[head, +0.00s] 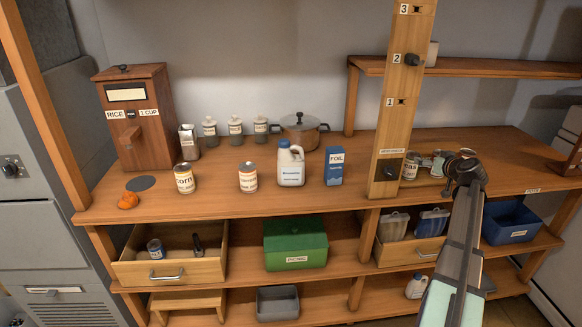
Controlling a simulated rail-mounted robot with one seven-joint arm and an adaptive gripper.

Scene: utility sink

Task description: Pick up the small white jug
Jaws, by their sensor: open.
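My gripper (463,170) is at the far end of my arm, above the right part of the counter, beside some cans and jars. It is apart from both jugs. It is open, though its fingers are small and hard to make out.
A wooden post (398,120) rises between the counter jug and my gripper. A foil box (334,167) and a can (248,177) flank that jug; a pot (299,132) stands behind. A blue bin (511,222) is right.

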